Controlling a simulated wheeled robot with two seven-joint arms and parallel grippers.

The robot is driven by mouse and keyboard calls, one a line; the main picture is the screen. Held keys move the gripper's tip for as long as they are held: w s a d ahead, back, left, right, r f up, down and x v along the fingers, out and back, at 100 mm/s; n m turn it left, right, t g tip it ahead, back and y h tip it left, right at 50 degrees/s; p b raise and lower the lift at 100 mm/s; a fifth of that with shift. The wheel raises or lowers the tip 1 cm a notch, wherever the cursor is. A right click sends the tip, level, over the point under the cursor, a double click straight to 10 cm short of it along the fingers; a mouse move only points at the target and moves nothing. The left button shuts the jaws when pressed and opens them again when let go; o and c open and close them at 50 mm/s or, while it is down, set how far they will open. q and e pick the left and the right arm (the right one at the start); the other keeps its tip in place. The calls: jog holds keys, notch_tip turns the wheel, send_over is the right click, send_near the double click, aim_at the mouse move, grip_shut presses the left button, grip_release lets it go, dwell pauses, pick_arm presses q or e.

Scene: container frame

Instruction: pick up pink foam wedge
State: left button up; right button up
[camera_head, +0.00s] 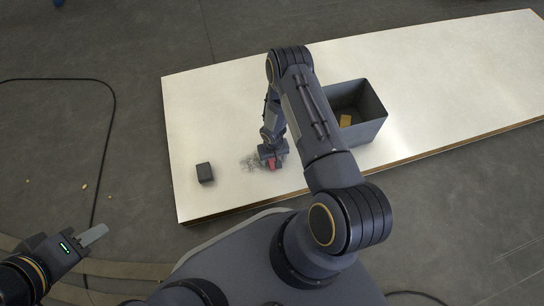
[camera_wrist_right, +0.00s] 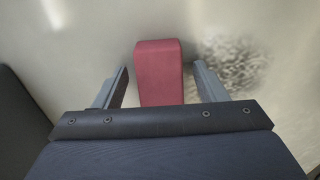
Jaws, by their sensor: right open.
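The pink foam wedge (camera_wrist_right: 160,72) stands out as a reddish-pink block on the pale table in the right wrist view. It lies between the two open fingers of my right gripper (camera_wrist_right: 160,88), with a gap visible on each side. Its near end is hidden behind the gripper body. In the head view only a small red part of the wedge (camera_head: 271,165) shows at my right gripper (camera_head: 273,160), low over the table. My left gripper (camera_head: 92,236) is off the table at lower left; only one finger shows clearly.
A dark open bin (camera_head: 372,130) holding a yellow-brown piece (camera_head: 345,120) stands right of my right arm. A dark block (camera_head: 204,172) lies left on the table (camera_head: 210,120). A silvery crumpled patch (camera_head: 250,163) lies beside the wedge. The table's right part is clear.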

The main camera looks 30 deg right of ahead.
jog(key=shift+r, duration=0.1)
jog(key=c, duration=1)
jog(key=shift+c, duration=0.2)
jog(key=shift+r, duration=0.15)
